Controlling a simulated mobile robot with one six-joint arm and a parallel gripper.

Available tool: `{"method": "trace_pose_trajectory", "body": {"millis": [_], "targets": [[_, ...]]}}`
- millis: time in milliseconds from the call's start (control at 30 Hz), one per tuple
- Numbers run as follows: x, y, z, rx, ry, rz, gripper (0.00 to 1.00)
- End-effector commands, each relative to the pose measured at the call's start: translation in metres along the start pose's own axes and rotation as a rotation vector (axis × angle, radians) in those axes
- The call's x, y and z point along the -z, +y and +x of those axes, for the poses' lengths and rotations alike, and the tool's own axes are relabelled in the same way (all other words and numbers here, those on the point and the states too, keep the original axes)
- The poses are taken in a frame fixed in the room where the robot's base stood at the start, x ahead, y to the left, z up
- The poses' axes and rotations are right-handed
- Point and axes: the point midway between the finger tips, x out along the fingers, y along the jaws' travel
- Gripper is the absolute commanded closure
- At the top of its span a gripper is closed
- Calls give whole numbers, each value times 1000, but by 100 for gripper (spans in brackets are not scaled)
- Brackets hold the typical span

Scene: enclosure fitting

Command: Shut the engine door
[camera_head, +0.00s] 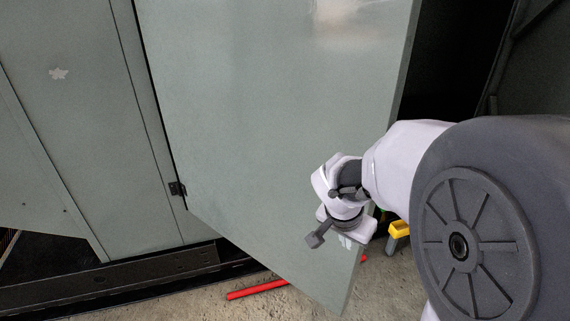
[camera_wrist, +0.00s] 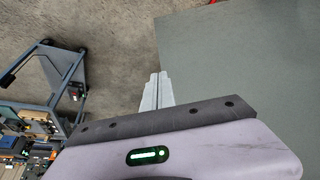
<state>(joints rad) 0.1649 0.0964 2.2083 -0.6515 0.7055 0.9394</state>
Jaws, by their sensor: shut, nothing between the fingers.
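The engine door (camera_head: 270,110) is a large flat grey-green panel. It stands open, with a dark gap to the right of its free edge. A small black hinge (camera_head: 177,188) shows at its lower left. My gripper (camera_head: 347,243) appears in front of the door, near its lower right edge. In the wrist view, my gripper (camera_wrist: 158,82) is shut and empty, its pale fingertips together by the edge of the door (camera_wrist: 250,60). I cannot tell whether they touch the door.
Fixed grey-green panels (camera_head: 75,110) stand left of the door. A red bar (camera_head: 257,289) lies on the concrete floor below it. A yellow object (camera_head: 399,229) is behind my wrist. In the wrist view, a blue-framed cart (camera_wrist: 62,75) stands at the left.

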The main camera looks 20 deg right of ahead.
Motion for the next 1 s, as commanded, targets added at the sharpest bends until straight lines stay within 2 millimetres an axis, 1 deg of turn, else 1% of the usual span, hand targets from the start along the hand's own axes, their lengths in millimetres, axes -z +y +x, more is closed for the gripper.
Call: {"method": "trace_pose_trajectory", "body": {"millis": [33, 300, 400, 500, 600, 1000], "targets": [[-2, 0, 15, -3, -3, -1, 100], [-3, 0, 73, -1, -4, -1, 100], [17, 0, 74, 0, -1, 1, 100], [28, 0, 79, 0, -2, 0, 100], [34, 0, 82, 1, -2, 1, 100], [37, 0, 83, 1, -1, -1, 100]]}}
